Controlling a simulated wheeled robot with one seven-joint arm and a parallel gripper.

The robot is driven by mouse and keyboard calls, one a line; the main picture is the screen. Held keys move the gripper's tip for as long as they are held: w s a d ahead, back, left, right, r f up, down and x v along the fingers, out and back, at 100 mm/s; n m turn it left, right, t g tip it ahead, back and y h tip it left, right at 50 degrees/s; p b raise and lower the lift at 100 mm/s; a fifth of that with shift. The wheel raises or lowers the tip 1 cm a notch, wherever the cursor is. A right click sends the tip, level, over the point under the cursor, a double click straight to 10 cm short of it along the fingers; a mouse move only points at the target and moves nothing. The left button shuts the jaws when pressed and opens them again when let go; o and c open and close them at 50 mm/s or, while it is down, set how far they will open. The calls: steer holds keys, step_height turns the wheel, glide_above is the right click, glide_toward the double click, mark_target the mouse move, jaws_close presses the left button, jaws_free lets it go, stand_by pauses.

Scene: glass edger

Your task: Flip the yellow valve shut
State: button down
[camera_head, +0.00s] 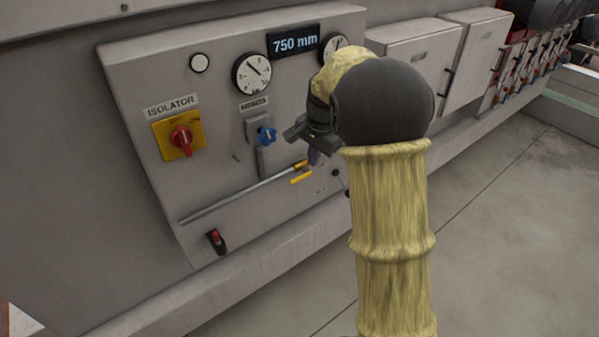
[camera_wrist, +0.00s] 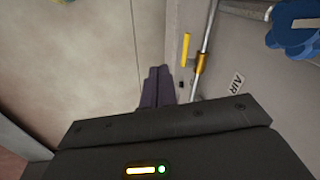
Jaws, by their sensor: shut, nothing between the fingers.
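The yellow valve handle (camera_head: 301,178) is a short bar on the machine's front panel, just below a brass valve body (camera_head: 299,165) at the right end of a grey pipe (camera_head: 240,193). The handle lies roughly parallel to the pipe. In the wrist view the handle (camera_wrist: 186,50) shows left of the pipe and the brass body (camera_wrist: 201,63). My gripper (camera_head: 315,158) is just right of the valve in the head view, partly hidden by my arm. In the wrist view its dark purple fingers (camera_wrist: 157,87) are together and empty, apart from the handle.
A blue knob (camera_head: 266,136) sits above the pipe. A red isolator switch (camera_head: 181,141) is at the left and a red-tipped lever (camera_head: 216,240) is lower down. An AIR label (camera_wrist: 237,84) is beside the valve. Open floor (camera_head: 500,240) lies to the right.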

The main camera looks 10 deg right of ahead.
mark_target(300, 179)
steer(key=w+a+r+m, duration=0.1)
steer(key=w+m, duration=0.1)
steer(key=w, duration=0.4)
steer(key=shift+r+m, duration=0.25)
steer(key=shift+m, duration=0.15)
steer(key=shift+f, duration=0.1)
steer(key=f+p, duration=0.1)
steer(key=f, duration=0.3)
steer(key=w+f+p, duration=0.1)
steer(key=f+p, duration=0.1)
steer(key=f, duration=0.3)
steer(key=w+a+f+p, duration=0.1)
steer(key=f+p, duration=0.1)
steer(key=f, duration=0.2)
steer(key=shift+w+a+f, duration=0.1)
steer(key=shift+w+f, duration=0.15)
steer(key=shift+w+f, duration=0.1)
